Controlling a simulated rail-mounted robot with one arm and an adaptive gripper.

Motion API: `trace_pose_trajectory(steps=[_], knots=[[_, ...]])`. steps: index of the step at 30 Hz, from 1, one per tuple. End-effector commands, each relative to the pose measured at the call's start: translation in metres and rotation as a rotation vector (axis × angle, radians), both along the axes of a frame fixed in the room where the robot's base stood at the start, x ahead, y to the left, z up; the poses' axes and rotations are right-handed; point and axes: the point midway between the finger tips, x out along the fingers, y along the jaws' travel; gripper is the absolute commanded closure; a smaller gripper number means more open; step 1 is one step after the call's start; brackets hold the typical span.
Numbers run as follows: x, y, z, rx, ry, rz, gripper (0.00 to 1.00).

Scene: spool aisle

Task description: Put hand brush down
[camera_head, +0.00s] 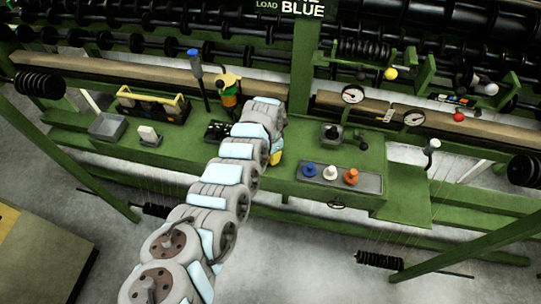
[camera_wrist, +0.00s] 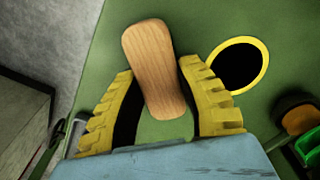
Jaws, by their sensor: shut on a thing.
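The hand brush (camera_wrist: 150,65) shows in the wrist view as a rounded block of light wood between the fingers. No bristles are visible. My gripper (camera_wrist: 158,72) has yellow ridged fingers and is shut on the brush over a green surface. I cannot tell whether the brush touches that surface. In the head view my gripper (camera_head: 277,155) shows only as a bit of yellow at the end of my arm, by the front of the green bench (camera_head: 290,190). The brush is hidden there by my arm.
A yellow-rimmed dark hole (camera_wrist: 239,66) lies right of the brush in the wrist view. On the bench, a tray (camera_head: 368,183) holds blue, white and orange pieces. A toolbox (camera_head: 155,103), grey bin (camera_head: 108,127) and yellow-topped bottle (camera_head: 229,95) stand left of my gripper.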

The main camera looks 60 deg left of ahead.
Motion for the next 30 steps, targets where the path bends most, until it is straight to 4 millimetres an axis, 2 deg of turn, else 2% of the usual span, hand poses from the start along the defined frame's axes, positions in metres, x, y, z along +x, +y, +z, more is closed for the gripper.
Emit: trace_pose_trajectory(steps=[3,4,5,6,17,30], knots=[[-0.001,0.0,-0.003,0.0,0.001,0.0,0.93],[-0.001,0.0,-0.003,0.0,0.001,0.001,0.56],[-0.001,0.0,-0.003,0.0,0.001,0.001,0.47],[-0.001,0.0,-0.003,0.0,0.001,0.001,0.43],[0.0,0.0,0.0,0.0,0.0,0.0,0.43],[0.001,0.0,0.047,0.0,-0.003,0.0,0.43]])
